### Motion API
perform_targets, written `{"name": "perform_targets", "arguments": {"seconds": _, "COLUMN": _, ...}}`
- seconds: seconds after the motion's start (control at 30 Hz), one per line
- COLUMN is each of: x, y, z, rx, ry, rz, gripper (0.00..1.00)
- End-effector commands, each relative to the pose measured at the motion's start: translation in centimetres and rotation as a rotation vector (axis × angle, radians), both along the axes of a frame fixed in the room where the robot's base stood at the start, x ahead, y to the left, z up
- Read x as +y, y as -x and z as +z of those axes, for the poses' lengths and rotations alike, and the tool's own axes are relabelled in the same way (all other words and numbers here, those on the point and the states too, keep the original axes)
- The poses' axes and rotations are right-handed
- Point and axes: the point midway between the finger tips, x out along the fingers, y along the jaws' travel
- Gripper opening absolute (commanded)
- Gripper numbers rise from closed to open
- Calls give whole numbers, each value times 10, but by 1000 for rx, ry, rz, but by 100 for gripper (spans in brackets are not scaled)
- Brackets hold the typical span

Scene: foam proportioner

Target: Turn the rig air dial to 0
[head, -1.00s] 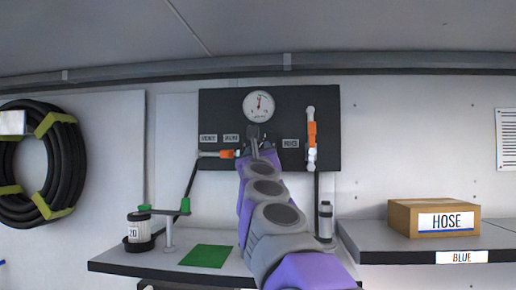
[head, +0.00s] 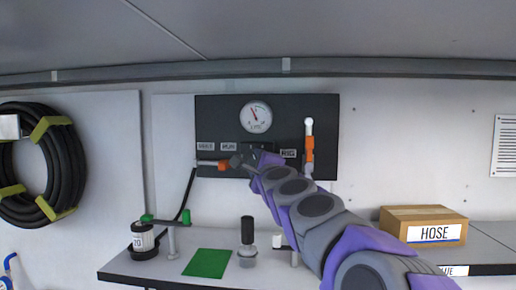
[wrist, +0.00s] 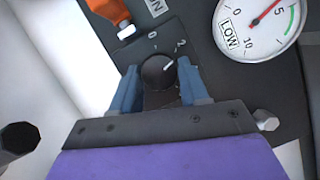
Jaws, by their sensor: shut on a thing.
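The air dial (wrist: 158,72) is a round dark knob with a white pointer line, on a dark plate marked 0 and 2. In the wrist view its pointer is toward the upper right, near the 2. My gripper (wrist: 160,82) is shut on the dial, with one blue finger on each side of it. In the head view my gripper (head: 245,159) is at the black panel (head: 325,105), below the gauge, and the dial cannot be made out there. The gauge (head: 256,117) has a red needle; it also shows in the wrist view (wrist: 262,28).
An orange-handled valve (head: 226,165) is just left of my gripper, and another orange handle (head: 309,150) stands to the right. Below are a bench with a green mat (head: 208,263) and a dark-topped canister (head: 248,235). A HOSE box (head: 425,228) is on the right shelf.

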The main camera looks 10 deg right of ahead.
Motion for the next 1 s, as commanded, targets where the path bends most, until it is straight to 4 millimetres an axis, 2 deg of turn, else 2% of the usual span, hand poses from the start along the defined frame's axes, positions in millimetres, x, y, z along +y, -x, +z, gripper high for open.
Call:
{"name": "perform_targets", "arguments": {"seconds": 0.03, "x": 0, "y": 0, "z": 7, "rx": 17, "ry": 44, "rz": 2, "gripper": 14}}
{"name": "perform_targets", "arguments": {"seconds": 1.0, "x": 0, "y": -3, "z": -1, "rx": 304, "ry": 898, "rz": 5, "gripper": 14}}
